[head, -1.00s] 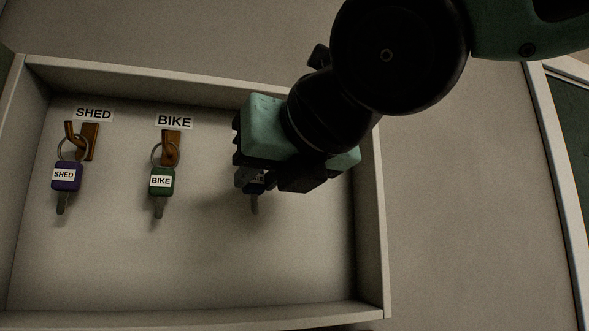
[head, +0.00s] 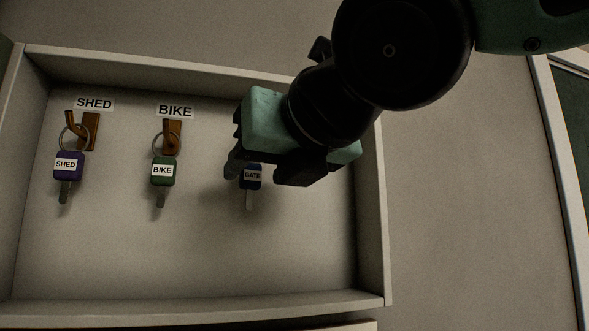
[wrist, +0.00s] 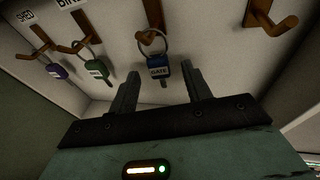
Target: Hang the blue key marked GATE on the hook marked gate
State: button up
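The blue key marked GATE (head: 250,178) hangs upright in the cabinet, right of the BIKE key. In the wrist view this key (wrist: 158,68) has its ring around a brown hook (wrist: 152,14), and the ring appears to rest on the hook's arm. My gripper (head: 266,173) is open in front of the key. In the wrist view its two fingers (wrist: 161,77) stand apart, one on each side of the key, with gaps to it. In the head view my gripper hides the key's ring, its hook and any label above it.
The purple SHED key (head: 68,165) and green BIKE key (head: 163,171) hang on their labelled hooks at left. An empty brown hook (wrist: 268,18) is on the right in the wrist view. The pale cabinet's side wall (head: 371,210) and bottom ledge (head: 200,305) frame the space.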

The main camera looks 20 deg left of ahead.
jog(key=b+v, duration=1)
jog(key=v, duration=0.7)
jog(key=w+d+f+m+g+h, duration=0.1)
jog(key=w+f+m+h, duration=0.15)
jog(key=f+m, duration=0.7)
jog(key=w+d+f+m+g+h, duration=0.1)
jog(key=w+f+m+g+h, duration=0.2)
jog(key=f, duration=1.2)
jog(key=w+d+f+m+h, duration=0.1)
jog(key=f+m+h, duration=0.1)
jog(key=f+m, duration=0.75)
jog(key=s+d+f+m+g+h, duration=0.1)
jog(key=s+d+f+m, duration=0.1)
jog(key=d+f+m, duration=0.3)
jog(key=s+d+f+m+g+h+b, duration=0.1)
jog(key=s+d+f+m+g+h, duration=0.1)
jog(key=d+f+m, duration=0.4)
jog(key=s+d+f+m+g+h, duration=0.1)
jog(key=d+f+m, duration=0.4)
jog(key=f, duration=0.9)
jog(key=shift+s+d+m+g+h, duration=0.2)
jog(key=shift+s+m+g+h, duration=0.15)
jog(key=shift+s+m+g, duration=0.2)
